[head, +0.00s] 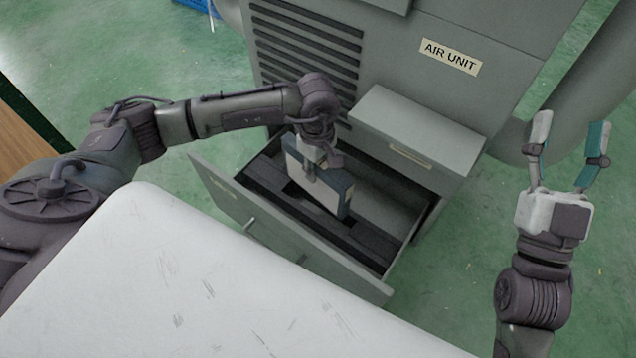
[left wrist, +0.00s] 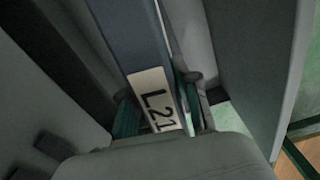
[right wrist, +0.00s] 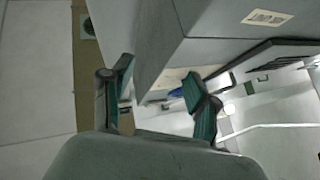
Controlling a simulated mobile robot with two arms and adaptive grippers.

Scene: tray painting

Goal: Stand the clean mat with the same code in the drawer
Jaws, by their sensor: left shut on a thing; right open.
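The mat (head: 327,191), a thin panel with a pale face and dark blue-grey edge, is upright within the opening of the pulled-out drawer (head: 225,199). My left gripper (head: 317,163) is shut on its top edge. In the left wrist view a white label reading "L21" (left wrist: 157,102) sits on the mat's edge (left wrist: 128,38), between the fingers. Whether the mat's lower edge rests in a slot of the drawer is hidden. My right gripper (head: 570,130) is open and empty, to the right of the cabinet and away from the drawer.
The grey cabinet (head: 490,95) labelled "AIR UNIT" stands behind the drawer, with a closed box-like front (head: 400,128) beside the vents. Dark rails (head: 338,236) run along the drawer floor. A white surface (head: 180,285) fills the front left. Green floor is clear at right.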

